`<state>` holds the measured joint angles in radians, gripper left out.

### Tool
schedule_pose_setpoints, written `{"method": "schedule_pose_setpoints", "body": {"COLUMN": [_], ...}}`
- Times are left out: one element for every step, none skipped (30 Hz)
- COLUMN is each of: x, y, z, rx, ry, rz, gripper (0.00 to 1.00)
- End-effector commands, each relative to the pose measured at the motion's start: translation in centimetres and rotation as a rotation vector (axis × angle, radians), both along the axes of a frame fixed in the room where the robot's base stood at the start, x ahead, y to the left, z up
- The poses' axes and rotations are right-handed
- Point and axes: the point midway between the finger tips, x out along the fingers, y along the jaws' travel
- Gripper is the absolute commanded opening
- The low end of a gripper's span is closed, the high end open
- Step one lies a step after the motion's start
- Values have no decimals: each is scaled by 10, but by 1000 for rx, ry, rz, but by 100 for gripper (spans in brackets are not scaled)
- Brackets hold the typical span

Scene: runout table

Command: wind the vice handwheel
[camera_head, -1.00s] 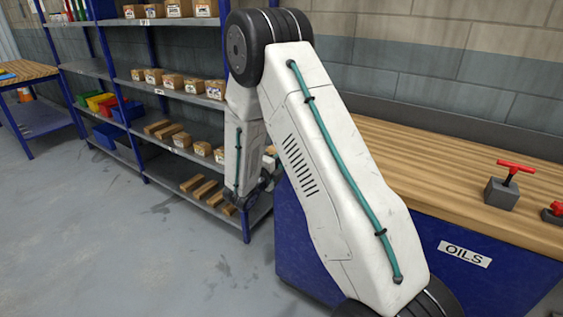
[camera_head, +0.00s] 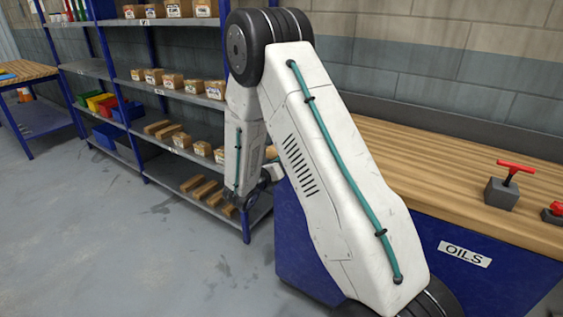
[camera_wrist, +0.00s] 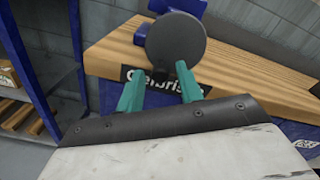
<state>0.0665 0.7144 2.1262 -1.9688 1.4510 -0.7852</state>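In the wrist view a dark grey round disc (camera_wrist: 176,42), which looks like the vice handwheel, faces me in front of the bench edge. A blue body (camera_wrist: 190,7), apparently the vice, shows behind it. My gripper (camera_wrist: 164,72) has two teal fingers pointing at the lower part of the disc, spread apart with a gap between them. I cannot tell whether the fingertips touch the disc. In the head view my arm hides the gripper, vice and handwheel.
The wooden bench (camera_head: 450,170) has a blue front marked OILS. A grey block with a red T-handle (camera_head: 507,185) stands on it. Shelving (camera_head: 110,75) with boxes and bins stands at left. The floor (camera_head: 130,260) is clear. A dark label (camera_wrist: 160,85) is on the bench edge.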

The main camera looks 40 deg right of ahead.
Motion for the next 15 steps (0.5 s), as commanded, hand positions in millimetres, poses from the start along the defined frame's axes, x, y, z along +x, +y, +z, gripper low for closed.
{"method": "schedule_pose_setpoints", "body": {"x": [0,0,0,0,0,0,0,0,0,0,0,0,0,0,0], "y": [0,0,0,0,0,0,0,0,0,0,0,0,0,0,0], "z": [0,0,-1,-1,0,0,0,0,0,0,0,0,0,0,-1], "rx": [9,12,14,14,14,14,14,14,14,14,14,13,13,13,13], "ry": [-23,-33,-39,-39,-39,-39,-39,-38,-38,-38,-38,-37,-37,-37,-35], "rz": [0,0,0,0,0,0,0,0,0,0,0,0,0,0,0], "gripper": [36,36,36,36,36,36,36,34,22,14,6,0,0,0,0]}}
